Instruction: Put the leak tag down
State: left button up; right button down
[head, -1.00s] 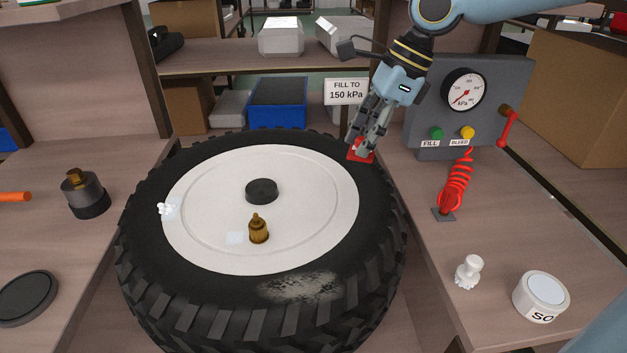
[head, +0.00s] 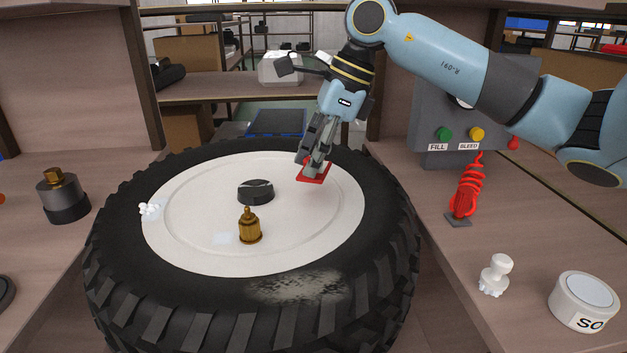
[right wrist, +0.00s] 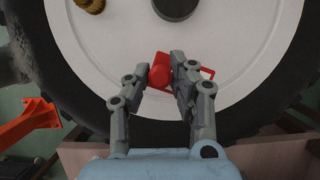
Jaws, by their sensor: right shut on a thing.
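The leak tag (head: 315,175) is a flat red piece with a red knob, which shows between the fingers in the right wrist view (right wrist: 160,76). My right gripper (head: 310,160) is shut on it, pointing down over the far right part of the white wheel disc (head: 320,225). The fingers hide part of the tag. I cannot tell whether the tag touches the disc. My left gripper is not in view.
The black tire (head: 385,270) surrounds the disc. A black hub cap (head: 255,192) and a brass valve (head: 250,228) stand on the disc, with white foam (head: 149,209) at its left edge. The gauge panel (head: 435,115) and red coiled hose (head: 467,188) are right.

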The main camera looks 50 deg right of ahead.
notch_tip(320, 180, down, 4)
jog(key=shift+r, duration=0.1)
jog(key=shift+b, duration=0.3)
jog(key=c, duration=1.1)
grip_release()
jog(key=shift+c, duration=0.2)
jog(key=shift+r+p, duration=0.15)
jog(key=shift+p, duration=0.15)
jog(key=p+v, duration=0.3)
jog(key=v, duration=0.8)
jog(key=shift+s+d+r, duration=0.15)
jog(key=shift+s+r, duration=0.05)
jog(key=shift+r, duration=0.15)
